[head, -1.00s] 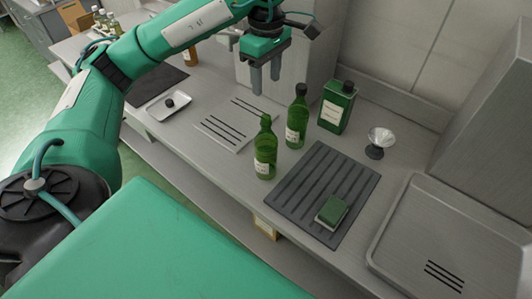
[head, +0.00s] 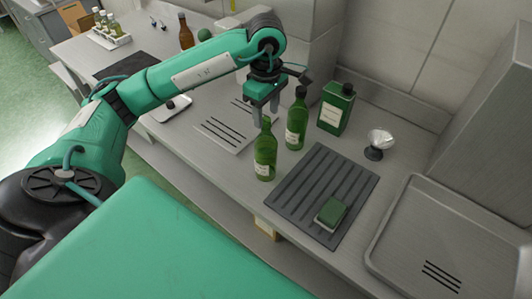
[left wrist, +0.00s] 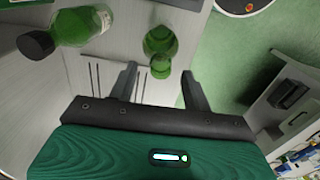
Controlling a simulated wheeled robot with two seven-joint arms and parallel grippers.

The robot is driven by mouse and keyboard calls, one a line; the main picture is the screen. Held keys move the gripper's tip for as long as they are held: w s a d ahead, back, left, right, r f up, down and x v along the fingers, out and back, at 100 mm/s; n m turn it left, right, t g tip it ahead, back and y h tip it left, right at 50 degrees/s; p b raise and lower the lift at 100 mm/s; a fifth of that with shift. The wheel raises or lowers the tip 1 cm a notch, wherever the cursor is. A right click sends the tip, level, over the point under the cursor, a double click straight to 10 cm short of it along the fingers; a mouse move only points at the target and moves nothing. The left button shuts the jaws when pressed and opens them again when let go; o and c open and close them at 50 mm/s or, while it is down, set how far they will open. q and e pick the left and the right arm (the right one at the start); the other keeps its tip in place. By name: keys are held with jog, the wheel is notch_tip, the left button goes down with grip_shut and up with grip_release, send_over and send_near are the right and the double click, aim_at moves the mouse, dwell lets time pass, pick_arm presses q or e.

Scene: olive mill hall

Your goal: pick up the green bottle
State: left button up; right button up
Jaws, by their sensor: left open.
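Two green bottles stand upright on the counter. The nearer one, an uncapped green bottle (head: 265,158) with a pale label, also shows in the left wrist view (left wrist: 158,40). The other, a black-capped green bottle (head: 296,122), stands just behind and to the right; it shows at upper left in the left wrist view (left wrist: 76,27). My left gripper (head: 265,113) is open and empty, pointing down close to the uncapped bottle's top. In the left wrist view that bottle's neck appears between the spread fingertips (left wrist: 159,72); contact cannot be told. My right gripper is not in view.
A square green tin (head: 335,110) stands behind the bottles. A dark ribbed mat (head: 290,195) with a green sponge (head: 331,212) lies right of them. A small silver-topped object (head: 378,143) and a sink (head: 425,235) are farther right. A white dish (head: 172,108) is left.

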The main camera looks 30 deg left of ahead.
aim_at(266, 120)
pick_arm(q)
jog(key=shift+f+p, duration=0.65)
jog(key=shift+f, duration=1.2)
grip_shut()
